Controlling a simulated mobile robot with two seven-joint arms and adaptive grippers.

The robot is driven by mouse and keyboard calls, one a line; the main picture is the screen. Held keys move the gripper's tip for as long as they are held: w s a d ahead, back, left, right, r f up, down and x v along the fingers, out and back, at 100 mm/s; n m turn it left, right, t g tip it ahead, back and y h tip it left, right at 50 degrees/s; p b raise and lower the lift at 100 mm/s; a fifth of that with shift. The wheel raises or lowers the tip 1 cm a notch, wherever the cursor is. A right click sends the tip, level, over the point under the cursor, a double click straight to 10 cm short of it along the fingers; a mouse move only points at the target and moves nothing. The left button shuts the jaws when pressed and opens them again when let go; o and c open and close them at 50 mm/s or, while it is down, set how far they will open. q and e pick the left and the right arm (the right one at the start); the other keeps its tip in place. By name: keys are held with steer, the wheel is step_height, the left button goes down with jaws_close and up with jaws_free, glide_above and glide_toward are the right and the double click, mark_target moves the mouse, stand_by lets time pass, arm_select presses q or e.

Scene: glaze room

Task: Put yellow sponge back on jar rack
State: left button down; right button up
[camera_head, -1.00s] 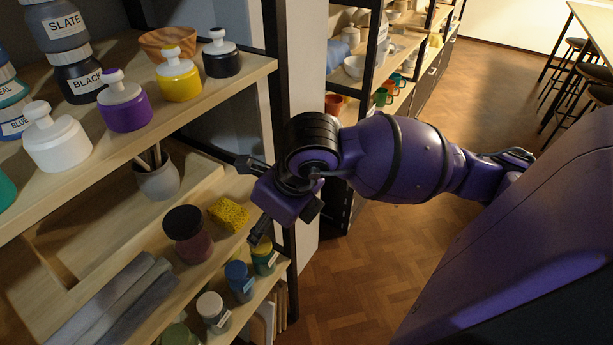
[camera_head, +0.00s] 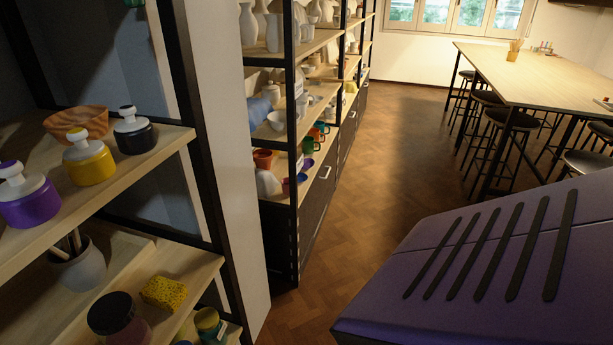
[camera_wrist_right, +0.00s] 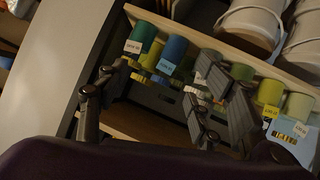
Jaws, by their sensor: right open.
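The yellow sponge (camera_head: 164,292) lies on a lower wooden shelf in the head view, beside a dark-lidded jar (camera_head: 118,318) and near the shelf's right end. The sponge is not seen in that view. My left gripper is in neither view.
A grey pot with brushes (camera_head: 80,268) stands behind the sponge. A black post and pale panel (camera_head: 222,130) bound the shelving on the right. Beyond are shelves of pottery, open wooden floor (camera_head: 390,150), and a long table (camera_head: 540,75) with stools.

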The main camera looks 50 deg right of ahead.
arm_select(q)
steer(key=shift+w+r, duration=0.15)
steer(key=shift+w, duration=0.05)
arm_select(e)
steer(key=s+f+m+g, duration=0.3)
steer(key=s+f, duration=0.4)
steer(key=s, duration=0.3)
steer(key=shift+s+a+f+g+h, duration=0.15)
steer(key=shift+a+f+g+h, duration=0.15)
steer(key=shift+g, duration=0.2)
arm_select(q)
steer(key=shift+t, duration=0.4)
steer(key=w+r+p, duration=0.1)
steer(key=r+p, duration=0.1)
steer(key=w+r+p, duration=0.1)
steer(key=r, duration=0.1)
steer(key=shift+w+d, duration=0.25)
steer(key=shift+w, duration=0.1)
arm_select(e)
steer(key=shift+t, duration=0.3)
steer(key=r, duration=0.1)
steer(key=w+r, duration=0.2)
steer(key=shift+a+r, duration=0.35)
steer(key=shift+r, duration=0.05)
steer(key=shift+s, duration=0.1)
